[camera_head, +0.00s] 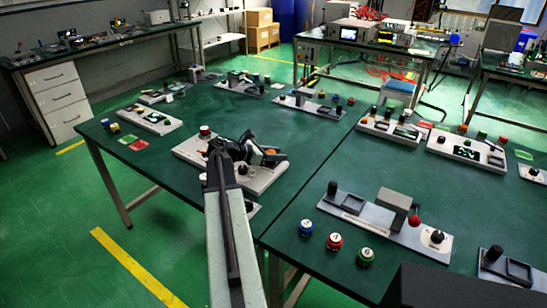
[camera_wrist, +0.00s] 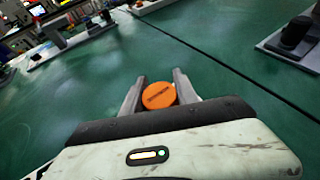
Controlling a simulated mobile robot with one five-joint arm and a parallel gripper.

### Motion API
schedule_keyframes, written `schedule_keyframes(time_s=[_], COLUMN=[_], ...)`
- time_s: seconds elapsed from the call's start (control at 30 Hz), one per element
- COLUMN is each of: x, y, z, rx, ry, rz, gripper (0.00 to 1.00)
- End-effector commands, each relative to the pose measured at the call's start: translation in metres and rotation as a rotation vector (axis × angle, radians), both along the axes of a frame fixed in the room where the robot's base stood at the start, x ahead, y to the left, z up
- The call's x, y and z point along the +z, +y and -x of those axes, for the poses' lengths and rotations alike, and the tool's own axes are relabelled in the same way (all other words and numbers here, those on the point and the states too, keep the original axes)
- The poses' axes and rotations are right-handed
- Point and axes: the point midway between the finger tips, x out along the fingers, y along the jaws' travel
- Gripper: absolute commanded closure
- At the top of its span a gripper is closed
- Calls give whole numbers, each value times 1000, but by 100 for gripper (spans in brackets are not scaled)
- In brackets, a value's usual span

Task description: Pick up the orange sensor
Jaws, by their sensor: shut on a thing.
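The orange sensor (camera_wrist: 159,96) is a round orange disc with small dark print on its face. In the wrist view it sits between the two grey fingers of my gripper (camera_wrist: 160,80), which are shut on it. In the head view my gripper (camera_head: 266,154) is over the green table, above or near a pale device base at the table's middle. A small orange patch shows between its jaws there. My arm hides part of that base, and I cannot tell how high the sensor is above the table.
A pale device base (camera_head: 190,150) with a red-topped knob is beside my gripper. A grey panel with a lever (camera_head: 380,222) and numbered buttons (camera_head: 334,241) are on the right. More control panels (camera_head: 465,150) line the back. Green table (camera_head: 310,170) between them is clear.

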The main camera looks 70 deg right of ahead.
Motion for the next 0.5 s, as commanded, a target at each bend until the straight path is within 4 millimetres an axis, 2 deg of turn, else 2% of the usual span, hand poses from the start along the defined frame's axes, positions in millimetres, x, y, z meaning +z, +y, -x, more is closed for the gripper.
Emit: schedule_keyframes(time_s=[0.33, 0.5], x=[42, 39], y=[0, 34], z=[0, -19], rx=[0, 4], ry=[0, 0], rz=[0, 0], gripper=[100, 100])
